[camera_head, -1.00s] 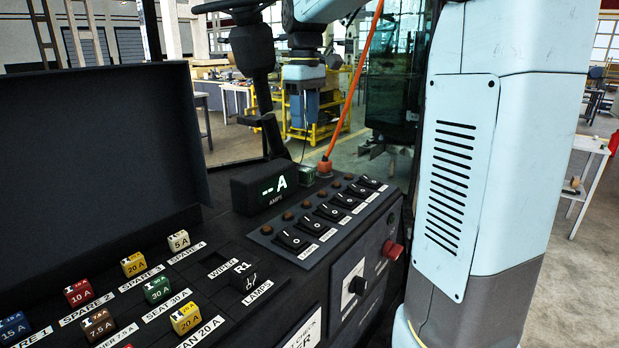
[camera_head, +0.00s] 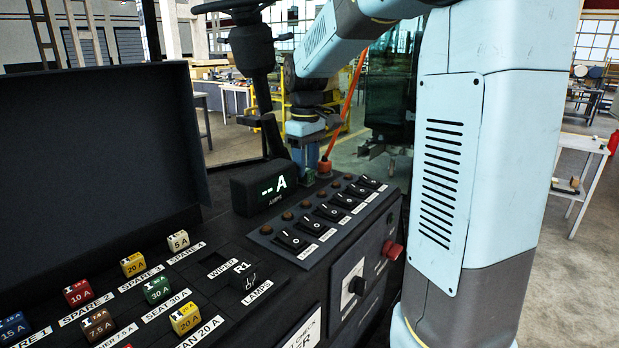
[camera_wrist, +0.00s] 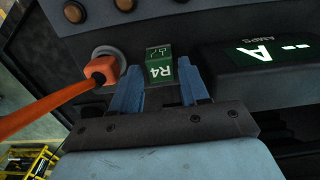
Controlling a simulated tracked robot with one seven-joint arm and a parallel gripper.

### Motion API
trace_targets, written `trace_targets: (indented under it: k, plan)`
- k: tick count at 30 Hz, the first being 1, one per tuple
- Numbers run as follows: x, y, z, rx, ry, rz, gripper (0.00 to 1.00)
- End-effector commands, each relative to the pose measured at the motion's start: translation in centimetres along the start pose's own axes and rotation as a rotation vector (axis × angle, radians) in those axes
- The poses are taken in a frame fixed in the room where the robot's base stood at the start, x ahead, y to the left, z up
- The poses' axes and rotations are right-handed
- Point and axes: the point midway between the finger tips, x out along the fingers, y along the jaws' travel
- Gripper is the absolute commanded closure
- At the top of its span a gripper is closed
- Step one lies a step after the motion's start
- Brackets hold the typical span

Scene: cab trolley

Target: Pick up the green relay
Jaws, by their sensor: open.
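The green relay (camera_wrist: 159,68), a small block marked R4, stands on the dark panel in the wrist view, between the ammeter and the orange rod. In the head view only a sliver of the green relay (camera_head: 309,176) shows beside the arm. My gripper (camera_wrist: 158,80) is open, with its two blue fingers on either side of the relay's near part. I cannot tell whether the fingers touch it. In the head view my gripper (camera_head: 304,160) points down behind the ammeter, its fingertips partly hidden.
The orange rod with its base (camera_wrist: 101,70) stands close beside one finger. The ammeter (camera_head: 262,187) is close on the other side. A row of switches (camera_head: 311,227), a black R1 relay (camera_head: 243,276) and several coloured fuses (camera_head: 157,289) occupy the panel.

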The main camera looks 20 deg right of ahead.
Motion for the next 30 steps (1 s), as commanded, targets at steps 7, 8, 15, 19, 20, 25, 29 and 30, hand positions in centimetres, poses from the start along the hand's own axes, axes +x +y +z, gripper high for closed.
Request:
trace_targets:
  k: [7, 8, 15, 19, 20, 25, 29, 30]
  plan:
    - [2.0, 0.0, 0.0, 0.000, 0.000, 0.000, 0.55]
    - [2.1, 0.0, 0.0, 0.001, 0.000, 0.000, 0.55]
    - [2.0, 0.1, 0.0, 0.001, 0.000, 0.000, 0.60]
    - [2.0, 0.1, 0.0, 0.001, 0.000, 0.000, 0.73]
    - [2.0, 0.1, 0.0, 0.001, 0.000, 0.000, 0.75]
    - [2.0, 0.1, 0.0, 0.001, 0.000, 0.000, 0.92]
    - [2.0, 0.1, 0.0, 0.001, 0.001, 0.000, 0.94]
    - [2.0, 0.1, 0.0, 0.002, 0.001, 0.000, 0.94]
